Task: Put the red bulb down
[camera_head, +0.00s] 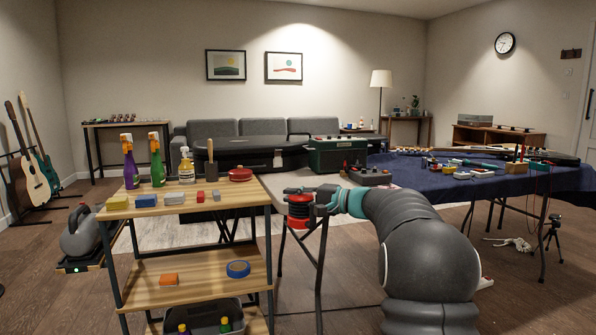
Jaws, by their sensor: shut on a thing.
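My gripper (303,203) is in the middle of the view, at the end of my arm reaching in from the lower right. It is shut on the red bulb (298,222), a small red rounded thing with a darker part in the middle. The fingers cover part of it, so its full shape is hidden. The bulb is in the air to the right of the wooden shelf cart (215,206) and in front of the blue-covered table (470,190). It looks clear of both.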

